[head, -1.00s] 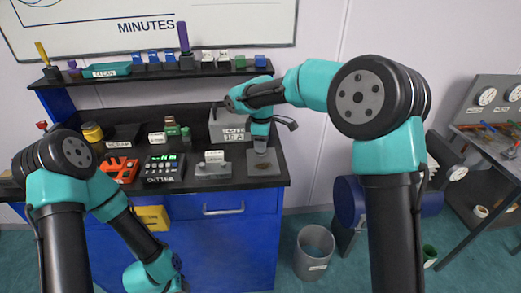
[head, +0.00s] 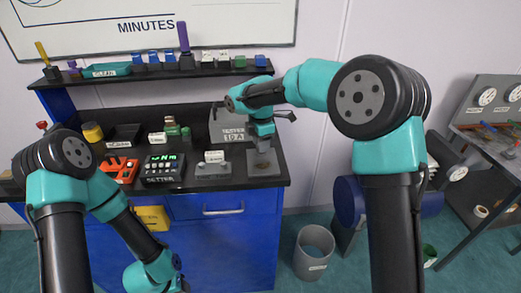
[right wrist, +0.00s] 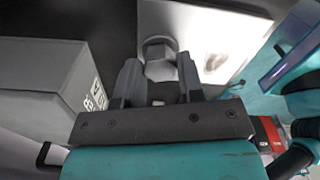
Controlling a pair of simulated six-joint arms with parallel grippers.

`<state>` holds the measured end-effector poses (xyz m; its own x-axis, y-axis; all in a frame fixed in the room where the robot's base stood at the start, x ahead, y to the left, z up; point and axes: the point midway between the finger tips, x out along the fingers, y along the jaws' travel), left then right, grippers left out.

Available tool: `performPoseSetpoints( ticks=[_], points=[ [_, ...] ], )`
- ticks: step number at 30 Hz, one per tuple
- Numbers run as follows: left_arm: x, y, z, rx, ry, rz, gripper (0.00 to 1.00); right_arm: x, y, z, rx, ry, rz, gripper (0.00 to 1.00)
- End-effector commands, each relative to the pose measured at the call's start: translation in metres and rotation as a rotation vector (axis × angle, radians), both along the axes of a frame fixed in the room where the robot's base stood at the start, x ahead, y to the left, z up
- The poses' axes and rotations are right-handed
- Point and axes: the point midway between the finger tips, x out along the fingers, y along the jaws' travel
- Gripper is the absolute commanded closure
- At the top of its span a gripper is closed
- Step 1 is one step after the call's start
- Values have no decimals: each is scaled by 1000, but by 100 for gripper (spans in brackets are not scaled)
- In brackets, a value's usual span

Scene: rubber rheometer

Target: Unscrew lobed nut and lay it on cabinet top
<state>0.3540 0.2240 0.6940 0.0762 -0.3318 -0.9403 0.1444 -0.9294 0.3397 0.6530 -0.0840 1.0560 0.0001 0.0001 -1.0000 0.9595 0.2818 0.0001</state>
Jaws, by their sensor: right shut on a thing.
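My right gripper (head: 262,145) points down over the light square plate (head: 279,162) at the right end of the black cabinet top (head: 215,182). In the right wrist view its two fingers (right wrist: 159,78) stand on either side of a grey rounded, faceted piece, which I take for the lobed nut (right wrist: 158,48). The gripper is shut on it. The nut is over the plate (right wrist: 205,20); whether it still touches its thread cannot be told. In the head view the gripper mostly hides it. My left arm hangs low in front of the cabinet, its gripper out of view.
The grey tester box (head: 222,128) stands just left of the gripper. The setter (head: 162,168) with a green display, a small block on a stand (head: 213,170) and an orange rack (head: 122,170) sit further left. A strip of cabinet top along the front edge is bare.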

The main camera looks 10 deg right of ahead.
Motion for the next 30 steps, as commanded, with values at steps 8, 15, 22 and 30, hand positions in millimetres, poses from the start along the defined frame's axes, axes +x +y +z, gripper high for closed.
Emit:
performPoseSetpoints(
  ticks=[8,15,22,30],
  points=[
    [0,0,0,0,0,0,57,0,0,1,0,0,167,89],
    [0,0,0,0,0,0,57,0,0,9,0,0,164,89],
    [0,0,0,0,0,0,57,0,0,20,0,-1,163,89],
    [0,0,0,0,0,0,57,0,0,32,0,-1,163,89]
  ],
)
